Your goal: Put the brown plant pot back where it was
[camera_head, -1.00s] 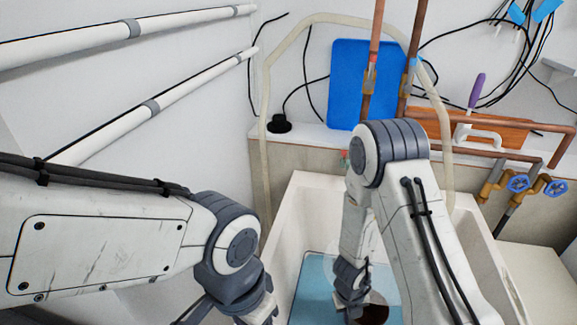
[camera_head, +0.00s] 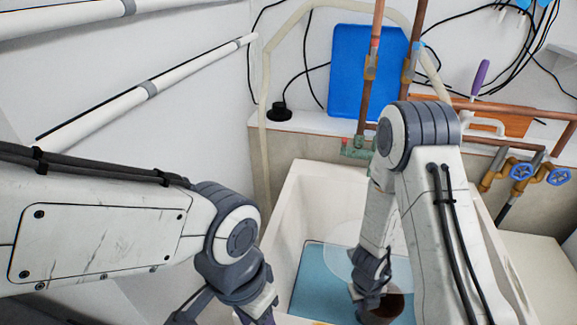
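The brown plant pot (camera_head: 391,306) is low in the white sink (camera_head: 308,188), over the blue mat (camera_head: 318,284) on its bottom. Only part of its rim and dark inside shows. My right gripper (camera_head: 368,312) is at the pot's left side, touching or overlapping it in the picture. Its fingertips are hidden, so I cannot tell whether it grips the pot. My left gripper (camera_head: 222,318) is at the bottom edge, left of the sink, with its fingers partly cut off.
A clear round plate (camera_head: 345,268) is in the sink left of my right arm. Copper pipes (camera_head: 370,75) and blue valves (camera_head: 523,171) are behind and right. A blue board (camera_head: 348,72) and a black plug-like object (camera_head: 279,112) stand on the ledge.

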